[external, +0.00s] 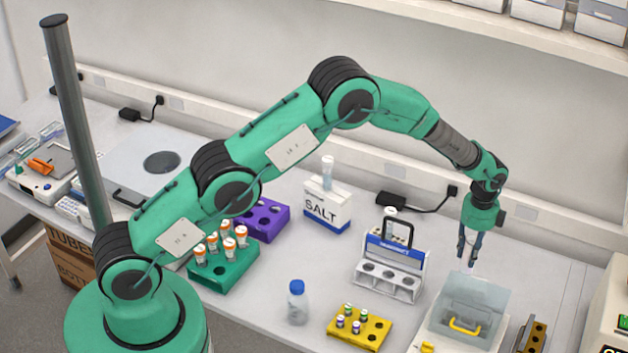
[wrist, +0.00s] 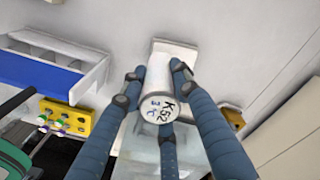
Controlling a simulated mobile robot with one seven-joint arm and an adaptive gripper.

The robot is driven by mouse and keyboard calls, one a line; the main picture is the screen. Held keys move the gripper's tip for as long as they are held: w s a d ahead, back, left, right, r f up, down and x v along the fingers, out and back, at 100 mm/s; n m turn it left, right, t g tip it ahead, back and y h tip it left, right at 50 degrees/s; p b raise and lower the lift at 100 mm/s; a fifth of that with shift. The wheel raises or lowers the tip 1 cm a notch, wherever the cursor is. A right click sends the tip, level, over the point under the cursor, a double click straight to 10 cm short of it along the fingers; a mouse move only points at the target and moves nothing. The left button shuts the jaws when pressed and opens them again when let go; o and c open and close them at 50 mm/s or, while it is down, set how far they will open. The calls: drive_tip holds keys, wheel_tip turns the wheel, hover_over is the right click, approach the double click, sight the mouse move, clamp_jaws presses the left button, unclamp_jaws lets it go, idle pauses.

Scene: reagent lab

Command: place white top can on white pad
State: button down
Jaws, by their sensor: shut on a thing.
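In the wrist view the white top can (wrist: 157,106) has its round white end, with dark lettering, facing the camera. My gripper (wrist: 155,85) is shut on it, with blue-grey fingers around its sides. In the external view my gripper (external: 467,245) points down above the clear-walled box at the right of the bench. The can is too small and hidden there to make out well. A pale flat-edged white surface (wrist: 176,47) shows just beyond the can in the wrist view. I cannot tell whether it is the white pad.
The clear box (external: 485,295) with a yellow handle (external: 465,326) stands below my gripper. To its left are a white-and-blue rack (external: 388,280), a yellow vial rack (external: 375,334) and a blue-capped bottle (external: 298,304). A brown rack (external: 535,338) and a pale machine stand right.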

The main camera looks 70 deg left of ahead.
sight(468, 261)
drive_tip(key=shift+f, duration=0.1)
drive_tip(key=shift+f+p, duration=0.3)
drive_tip(key=shift+f, duration=1.45)
drive_tip(key=shift+f, duration=0.15)
drive_tip(key=c, duration=1.3)
unclamp_jaws()
drive_tip(key=shift+r+b, duration=0.95)
drive_tip(key=shift+r, duration=5.2)
